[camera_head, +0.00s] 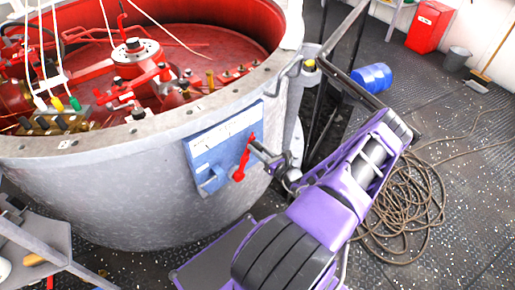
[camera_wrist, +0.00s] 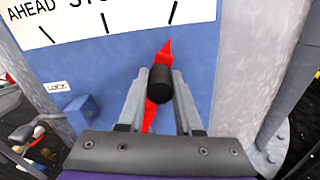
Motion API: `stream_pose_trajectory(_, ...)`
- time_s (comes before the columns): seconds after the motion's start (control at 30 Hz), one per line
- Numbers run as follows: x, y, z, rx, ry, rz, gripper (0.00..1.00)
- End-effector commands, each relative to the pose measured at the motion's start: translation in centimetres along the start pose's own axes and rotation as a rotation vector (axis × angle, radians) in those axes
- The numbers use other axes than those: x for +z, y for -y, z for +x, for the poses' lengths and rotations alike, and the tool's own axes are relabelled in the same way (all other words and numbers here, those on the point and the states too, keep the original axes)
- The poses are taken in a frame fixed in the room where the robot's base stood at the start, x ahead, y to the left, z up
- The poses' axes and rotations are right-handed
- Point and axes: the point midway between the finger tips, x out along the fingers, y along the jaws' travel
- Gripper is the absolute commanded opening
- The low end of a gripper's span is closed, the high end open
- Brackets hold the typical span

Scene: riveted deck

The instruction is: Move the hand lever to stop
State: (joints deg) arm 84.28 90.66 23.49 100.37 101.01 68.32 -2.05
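The hand lever (camera_wrist: 159,84) is a red pointer with a black knob, mounted on a blue panel (camera_wrist: 110,65). It also shows in the head view (camera_head: 241,163). A white dial plate (camera_wrist: 100,17) carries AHEAD at left, a partly cut-off word starting "STO" and several black ticks. The red tip lies just below the right-hand tick, right of that word. My gripper (camera_wrist: 160,88) has one finger on each side of the black knob, apparently closed against it. My gripper (camera_head: 262,152) reaches the panel from the right in the head view. The knob hides the lever's middle.
A blue block (camera_wrist: 82,110) sits under a LOCK label (camera_wrist: 57,87), left of the lever. The panel is on a large grey drum (camera_head: 110,200) with red machinery inside. A coiled rope (camera_head: 405,210) and blue barrel (camera_head: 372,77) lie on the deck at right.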

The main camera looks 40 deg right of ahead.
Motion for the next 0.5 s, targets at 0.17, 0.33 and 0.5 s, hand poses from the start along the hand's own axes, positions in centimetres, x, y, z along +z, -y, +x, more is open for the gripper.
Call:
stream_pose_trajectory(0.17, -0.01, -0.02, -0.02, 0.001, 0.0, 0.0, 0.0)
stream_pose_trajectory(0.33, -0.01, -0.03, -0.03, 0.001, 0.0, 0.0, 0.0)
stream_pose_trajectory(0.5, -0.01, -0.03, -0.04, 0.001, 0.0, 0.0, 0.0)
